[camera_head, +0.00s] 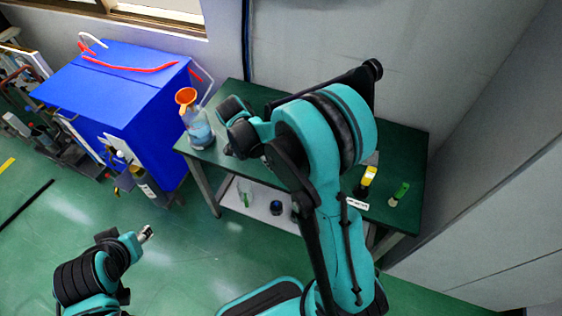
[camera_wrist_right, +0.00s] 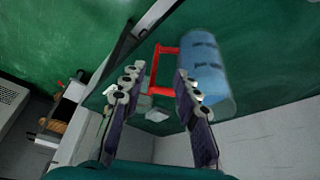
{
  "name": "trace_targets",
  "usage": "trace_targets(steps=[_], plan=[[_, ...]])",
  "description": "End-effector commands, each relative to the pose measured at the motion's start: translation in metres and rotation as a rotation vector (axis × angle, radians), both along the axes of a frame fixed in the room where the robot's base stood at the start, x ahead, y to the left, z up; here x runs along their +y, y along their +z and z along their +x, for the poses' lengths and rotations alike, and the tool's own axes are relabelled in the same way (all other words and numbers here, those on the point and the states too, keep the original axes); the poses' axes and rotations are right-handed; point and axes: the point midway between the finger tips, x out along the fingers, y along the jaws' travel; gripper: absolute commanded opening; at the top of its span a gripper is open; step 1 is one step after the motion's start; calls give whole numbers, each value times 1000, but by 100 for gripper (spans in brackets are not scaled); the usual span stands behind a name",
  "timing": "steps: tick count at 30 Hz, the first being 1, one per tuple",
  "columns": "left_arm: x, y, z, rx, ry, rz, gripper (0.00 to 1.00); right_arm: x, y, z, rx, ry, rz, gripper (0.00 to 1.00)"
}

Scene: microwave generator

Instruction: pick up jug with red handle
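The jug (camera_wrist_right: 207,80) is a bluish see-through cylinder with dark markings and a red bracket-shaped handle (camera_wrist_right: 155,68). In the right wrist view it is tilted in the picture, at upper right, partly behind the right finger. My right gripper (camera_wrist_right: 159,84) is open, its two fingers apart. The handle shows in the gap between the fingertips; I cannot tell whether they touch it. In the head view I cannot make out the red handle; my right arm hides part of the table. My left gripper (camera_head: 146,234) is low at left, away from the table, its opening unclear.
Yellow-topped (camera_head: 367,178) and green-topped (camera_head: 400,192) items are at right. A blue cabinet (camera_head: 120,85) stands left. Small vessels sit on the lower shelf (camera_head: 258,208).

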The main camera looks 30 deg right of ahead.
Motion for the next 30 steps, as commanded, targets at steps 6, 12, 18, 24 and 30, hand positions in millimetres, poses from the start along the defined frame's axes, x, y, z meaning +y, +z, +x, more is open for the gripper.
trace_targets(steps=[6, 12, 18, 24, 30], plan=[[0, -4, 0, 0, 0, 0, 41, -4, -14, 0, -1, -35, -11, 31], [0, -12, 0, 0, 0, 0, 41, -13, -33, -4, 0, -33, -11, 31], [0, -26, 0, 0, 0, 0, 41, -27, -55, -13, 0, -34, -11, 31], [0, -34, 0, 0, 0, 0, 41, -35, -74, -16, -1, -32, -11, 31], [0, -32, 0, 0, 0, 0, 41, -35, -73, -16, -1, -31, -11, 28]])
